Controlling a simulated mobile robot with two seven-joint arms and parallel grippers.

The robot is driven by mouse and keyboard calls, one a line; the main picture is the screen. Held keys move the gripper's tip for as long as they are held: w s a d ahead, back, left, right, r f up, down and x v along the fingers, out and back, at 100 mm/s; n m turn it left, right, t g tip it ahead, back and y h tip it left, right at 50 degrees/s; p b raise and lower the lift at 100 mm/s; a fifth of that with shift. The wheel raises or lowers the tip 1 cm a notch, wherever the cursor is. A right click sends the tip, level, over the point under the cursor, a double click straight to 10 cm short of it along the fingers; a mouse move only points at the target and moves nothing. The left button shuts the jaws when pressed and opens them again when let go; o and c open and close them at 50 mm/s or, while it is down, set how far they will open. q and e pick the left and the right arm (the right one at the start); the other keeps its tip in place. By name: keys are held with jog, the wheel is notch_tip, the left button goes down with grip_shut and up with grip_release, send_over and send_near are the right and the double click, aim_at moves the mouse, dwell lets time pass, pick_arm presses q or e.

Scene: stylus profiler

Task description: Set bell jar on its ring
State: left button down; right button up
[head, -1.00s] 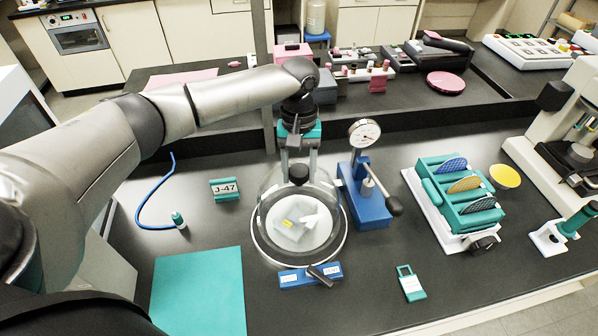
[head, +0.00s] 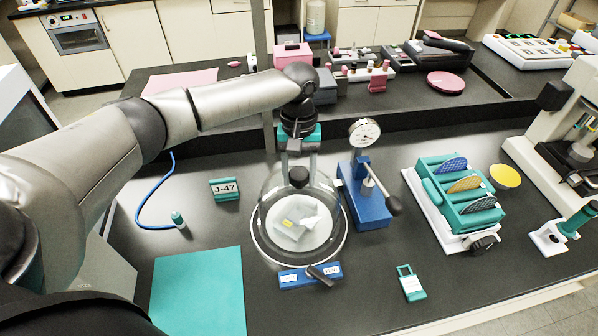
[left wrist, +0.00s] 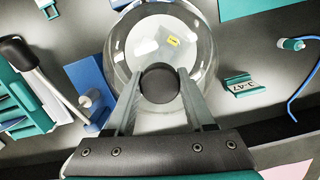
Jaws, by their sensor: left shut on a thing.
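A pale block with a yellow label (head: 290,224) lies inside, under the glass. I cannot tell whether the jar's rim touches the ring. My right gripper is not in view.
A blue dial gauge stand (head: 372,200) is close to the right of the jar. A blue valve block (head: 310,275) is in front of the ring. A J-47 sign (head: 225,189) and a teal mat (head: 199,292) are to the left. A teal rack (head: 455,195) is at right.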

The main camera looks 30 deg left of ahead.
pick_arm(q)
jog(key=shift+c, duration=0.9)
grip_release()
jog(key=shift+f, duration=0.1)
notch_tip(320, 180, up, 15)
jog(key=w, duration=0.1)
jog(key=shift+w+a+b, duration=0.3)
jog(key=shift+w+a, duration=0.05)
